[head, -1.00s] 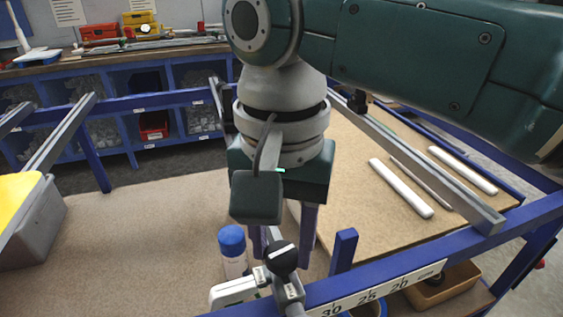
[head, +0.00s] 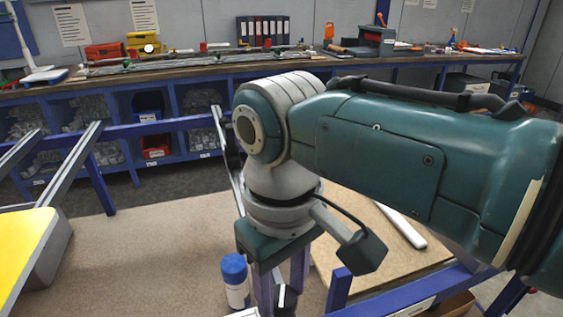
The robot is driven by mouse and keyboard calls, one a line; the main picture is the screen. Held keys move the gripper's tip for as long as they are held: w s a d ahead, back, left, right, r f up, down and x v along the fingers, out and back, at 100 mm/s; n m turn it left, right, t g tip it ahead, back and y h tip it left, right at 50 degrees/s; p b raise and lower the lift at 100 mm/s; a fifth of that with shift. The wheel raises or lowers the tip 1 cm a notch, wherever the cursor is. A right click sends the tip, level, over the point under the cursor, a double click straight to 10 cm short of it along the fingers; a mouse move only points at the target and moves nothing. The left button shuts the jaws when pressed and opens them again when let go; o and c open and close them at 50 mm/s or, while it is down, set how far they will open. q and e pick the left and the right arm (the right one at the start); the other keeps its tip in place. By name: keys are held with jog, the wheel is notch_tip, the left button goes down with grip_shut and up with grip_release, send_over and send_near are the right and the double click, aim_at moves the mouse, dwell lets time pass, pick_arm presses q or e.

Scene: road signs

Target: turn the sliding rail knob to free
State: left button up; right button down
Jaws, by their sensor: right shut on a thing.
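The sliding rail knob (head: 287,298), black with a light mark, shows at the bottom edge, partly cut off by the frame and partly hidden by a finger. My right gripper (head: 281,283) points down over it, its two purple-blue fingers on either side, and it is shut on the knob. The exact contact is hard to see, and which way the knob is turned cannot be told. My left gripper is not in view.
A white bottle with a blue cap (head: 234,280) stands just left of my right gripper. A yellow-topped grey box (head: 40,262) is at the left. A board with a white bar (head: 403,228) lies right, behind blue frame beams. A cluttered workbench (head: 200,62) runs along the back.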

aim_at(281, 296)
jog(key=shift+n+p, duration=0.3)
jog(key=shift+n, duration=2)
jog(key=shift+c, duration=1.8)
grip_release()
jog(key=shift+r, duration=0.4)
notch_tip(281, 296, up, 9)
jog(key=p, duration=0.2)
